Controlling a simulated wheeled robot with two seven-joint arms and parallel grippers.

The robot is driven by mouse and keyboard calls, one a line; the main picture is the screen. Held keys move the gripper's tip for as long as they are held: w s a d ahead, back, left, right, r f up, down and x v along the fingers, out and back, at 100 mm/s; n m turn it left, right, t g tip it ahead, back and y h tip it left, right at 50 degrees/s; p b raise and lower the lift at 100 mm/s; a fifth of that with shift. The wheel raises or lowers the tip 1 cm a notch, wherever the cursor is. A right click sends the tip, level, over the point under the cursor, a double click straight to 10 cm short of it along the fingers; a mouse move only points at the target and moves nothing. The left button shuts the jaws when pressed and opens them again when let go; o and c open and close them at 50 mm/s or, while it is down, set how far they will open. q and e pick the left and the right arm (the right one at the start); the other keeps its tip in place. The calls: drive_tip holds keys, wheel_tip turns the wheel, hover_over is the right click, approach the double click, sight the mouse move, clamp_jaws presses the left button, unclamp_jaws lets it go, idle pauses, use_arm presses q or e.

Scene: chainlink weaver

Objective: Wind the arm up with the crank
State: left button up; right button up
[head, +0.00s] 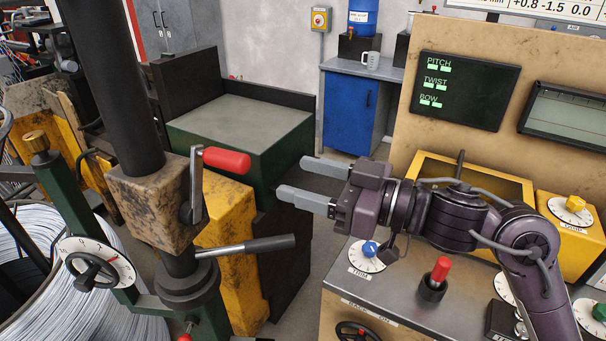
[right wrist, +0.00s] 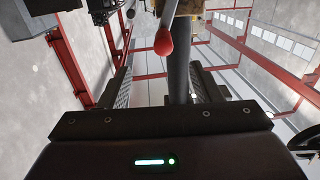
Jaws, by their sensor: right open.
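The crank (head: 196,187) is a grey metal link with a red handle (head: 227,160), on the side of a worn brown block (head: 150,195). A thick black post (head: 115,80) rises from this block. My right gripper (head: 298,180) is open and empty, to the right of the red handle and apart from it, its fingers pointing left. In the right wrist view the red handle (right wrist: 163,41) shows beyond and between the open fingers (right wrist: 164,90). My left gripper is not in view.
A dial with a handwheel (head: 92,268) is at the lower left, beside a wire coil (head: 40,300). A control console (head: 385,300) with a blue knob (head: 370,249) and red-topped stick (head: 440,270) lies under my right arm. A green-topped cabinet (head: 240,125) stands behind.

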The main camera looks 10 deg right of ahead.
sight(229, 160)
drive_tip(key=x, duration=0.6)
drive_tip(key=shift+s+a+r, duration=0.1)
drive_tip(key=shift+s+a, duration=0.1)
drive_tip(key=shift+a, duration=0.05)
drive_tip(key=p+x, duration=0.1)
drive_tip(key=x, duration=0.5)
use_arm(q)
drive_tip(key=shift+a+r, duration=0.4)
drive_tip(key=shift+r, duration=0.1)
use_arm(e)
drive_tip(key=shift+w+a, duration=0.25)
drive_tip(key=shift+a, duration=0.05)
